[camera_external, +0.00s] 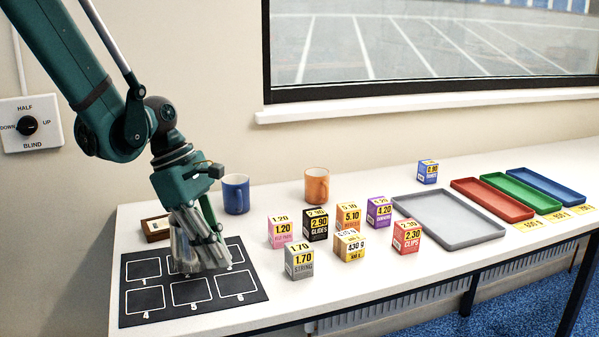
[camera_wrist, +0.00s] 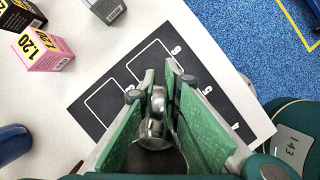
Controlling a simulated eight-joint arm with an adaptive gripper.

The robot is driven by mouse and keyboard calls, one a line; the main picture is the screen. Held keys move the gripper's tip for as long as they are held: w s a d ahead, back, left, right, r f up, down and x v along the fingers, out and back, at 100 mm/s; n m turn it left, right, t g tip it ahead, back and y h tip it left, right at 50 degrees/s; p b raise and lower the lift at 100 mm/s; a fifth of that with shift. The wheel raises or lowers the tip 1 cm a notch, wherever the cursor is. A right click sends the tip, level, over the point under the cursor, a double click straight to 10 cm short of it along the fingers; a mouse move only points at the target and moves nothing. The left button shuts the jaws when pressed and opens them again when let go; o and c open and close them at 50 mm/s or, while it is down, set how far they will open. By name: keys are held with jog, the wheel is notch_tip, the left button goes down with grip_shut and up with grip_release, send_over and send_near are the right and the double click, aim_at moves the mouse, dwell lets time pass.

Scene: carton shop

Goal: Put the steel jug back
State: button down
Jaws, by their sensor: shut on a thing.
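My gripper (camera_external: 202,258) points down over the black mat (camera_external: 168,290) with numbered white outlines, at the left end of the table. In the wrist view, my gripper (camera_wrist: 162,95) has its green-padded fingers closed around a shiny steel jug (camera_wrist: 154,132). The fingers hide much of the jug. In the external view I cannot make it out clearly from the grey fingers. I cannot tell whether its base touches the mat. The mat also shows beneath in the wrist view (camera_wrist: 88,112), with outlines on it bare.
A blue mug (camera_external: 236,195) and a brown wooden block (camera_external: 156,229) stand near the mat. An orange mug (camera_external: 316,186) and several small priced cartons (camera_external: 299,262) stand to the right. Beyond are a grey tray (camera_external: 475,240) and red, green and blue trays (camera_external: 492,208).

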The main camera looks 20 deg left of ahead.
jog(key=shift+f, duration=1.3)
jog(key=shift+f+b, duration=0.15)
jog(key=shift+b, duration=0.25)
jog(key=c, duration=2.5)
grip_release()
jog(key=shift+r+p, duration=0.25)
jog(key=shift+p, duration=0.05)
jog(key=shift+p+v, duration=0.95)
jog(key=shift+v, duration=5)
